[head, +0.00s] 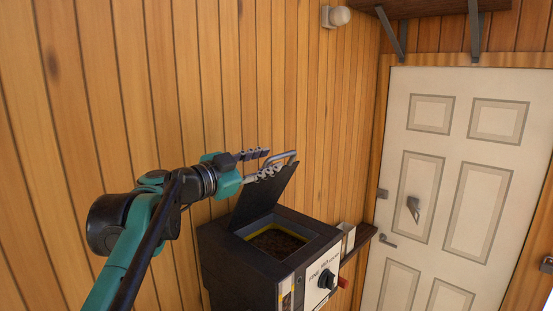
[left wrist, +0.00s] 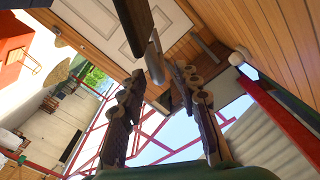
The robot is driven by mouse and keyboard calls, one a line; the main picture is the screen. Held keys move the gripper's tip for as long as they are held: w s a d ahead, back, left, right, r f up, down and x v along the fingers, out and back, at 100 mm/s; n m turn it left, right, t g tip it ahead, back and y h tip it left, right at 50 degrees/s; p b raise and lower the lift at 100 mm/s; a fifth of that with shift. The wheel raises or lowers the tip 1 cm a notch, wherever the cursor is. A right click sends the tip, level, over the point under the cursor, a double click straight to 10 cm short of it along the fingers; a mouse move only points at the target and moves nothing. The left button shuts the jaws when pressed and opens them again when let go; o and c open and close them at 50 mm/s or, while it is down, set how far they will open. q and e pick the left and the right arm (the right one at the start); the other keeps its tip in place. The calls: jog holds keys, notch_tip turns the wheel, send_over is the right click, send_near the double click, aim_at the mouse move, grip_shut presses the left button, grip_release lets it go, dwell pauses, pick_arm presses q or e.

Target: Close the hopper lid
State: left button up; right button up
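The dark hopper (head: 262,262) stands against the wood wall, with dark beans (head: 277,242) inside its yellow-edged opening. Its lid (head: 262,200) is raised and tilted up at the back, with a grey metal handle (head: 288,156) at its upper edge. My left gripper (head: 268,162) is at the lid's upper edge beside the handle, fingers apart. In the left wrist view the two fingers (left wrist: 160,78) are spread, with a grey metal bar (left wrist: 155,64), apparently the handle, between or just beyond the tips. I cannot tell whether they touch it. My right gripper is not in view.
A white panelled door (head: 450,180) is at the right. A dark knob (head: 326,280) and a red part (head: 343,283) stick out of the hopper's front. A small wooden ledge (head: 362,238) is beside the hopper, and a shelf (head: 440,8) is above the door.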

pick_arm(q)
jog(key=v, duration=0.7)
jog(key=shift+s+a, duration=0.15)
jog(key=shift+s, duration=0.05)
